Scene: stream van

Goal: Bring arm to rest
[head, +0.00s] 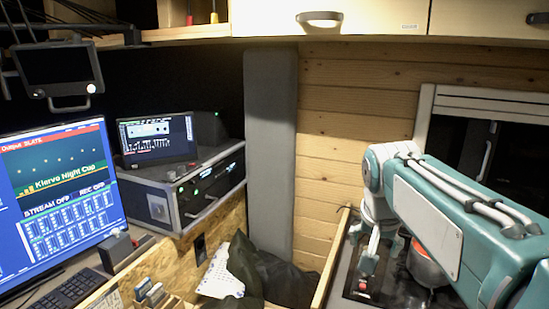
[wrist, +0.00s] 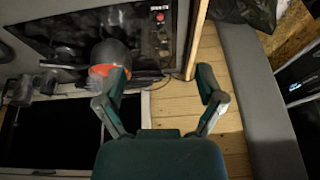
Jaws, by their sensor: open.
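My teal and white arm (head: 430,210) reaches in from the right of the head view, bent at a joint near the wooden wall. Its far end drops down beside a dark counter top. In the wrist view my gripper (wrist: 162,84) is open, its two dark fingers spread wide. Nothing is between the fingers; pale wooden boards show behind the gap. A dark rounded vessel with an orange-red band (wrist: 102,70) is behind the left finger and apart from it as far as I can tell. My arm partly hides the vessel in the head view (head: 426,268).
A dark panel with a red knob (wrist: 158,17) lies beyond the fingers. A wooden edge board (head: 330,262) borders the counter. A monitor (head: 58,195), a rack case (head: 183,190) and a dark bag (head: 265,275) are to the left. Cabinets (head: 375,18) hang above.

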